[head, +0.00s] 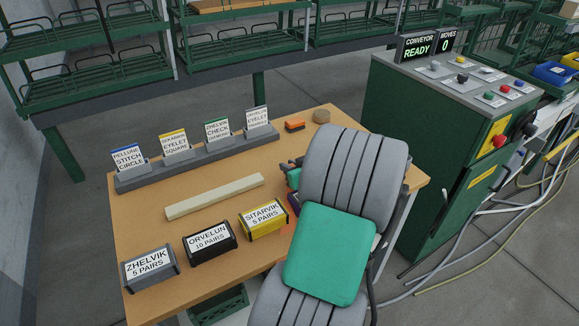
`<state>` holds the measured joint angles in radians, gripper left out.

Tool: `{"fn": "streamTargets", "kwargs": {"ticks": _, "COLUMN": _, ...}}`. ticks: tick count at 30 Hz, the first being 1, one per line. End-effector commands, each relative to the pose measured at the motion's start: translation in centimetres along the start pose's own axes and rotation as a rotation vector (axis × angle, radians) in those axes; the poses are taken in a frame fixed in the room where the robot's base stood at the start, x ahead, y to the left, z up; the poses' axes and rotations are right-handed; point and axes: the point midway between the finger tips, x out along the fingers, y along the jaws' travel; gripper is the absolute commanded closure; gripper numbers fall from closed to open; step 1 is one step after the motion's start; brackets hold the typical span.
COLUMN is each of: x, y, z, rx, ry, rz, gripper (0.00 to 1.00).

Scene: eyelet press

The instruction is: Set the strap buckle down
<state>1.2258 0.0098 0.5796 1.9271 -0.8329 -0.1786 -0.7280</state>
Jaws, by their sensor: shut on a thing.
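My own arm, ribbed grey with a green pad, fills the lower right middle of the head view and covers the right part of the wooden table (200,232). I cannot pick out the strap buckle either. Small dark, green and purple parts show at the arm's left edge over the table, too covered to identify.
Labelled boxes, ZHELVIK (149,267), ORVELUN (209,242) and SITARVIK (263,219), line the front edge. Behind them lie a pale bar (214,196), a card rack (200,160), an orange block (294,125) and a tan disc (321,116). A green console (425,140) reads READY, MOVES 0.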

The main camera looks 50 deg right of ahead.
Motion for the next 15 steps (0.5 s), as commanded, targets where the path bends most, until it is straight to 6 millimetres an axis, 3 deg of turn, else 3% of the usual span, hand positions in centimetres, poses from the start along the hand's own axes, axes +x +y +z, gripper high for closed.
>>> {"fn": "streamTargets", "kwargs": {"ticks": 7, "x": 0.12, "y": 0.00, "z": 0.26, "rx": 0.000, "ry": 0.001, "rz": 0.000, "gripper": 1.00}}
{"fn": "streamTargets", "kwargs": {"ticks": 8, "x": 0.04, "y": -0.01, "z": 0.14, "rx": 0.000, "ry": 0.000, "rz": 0.000, "gripper": 0.80}}
{"fn": "streamTargets", "kwargs": {"ticks": 15, "x": 0.02, "y": -0.01, "z": 0.09, "rx": 0.001, "ry": 0.000, "rz": 0.000, "gripper": 0.60}}
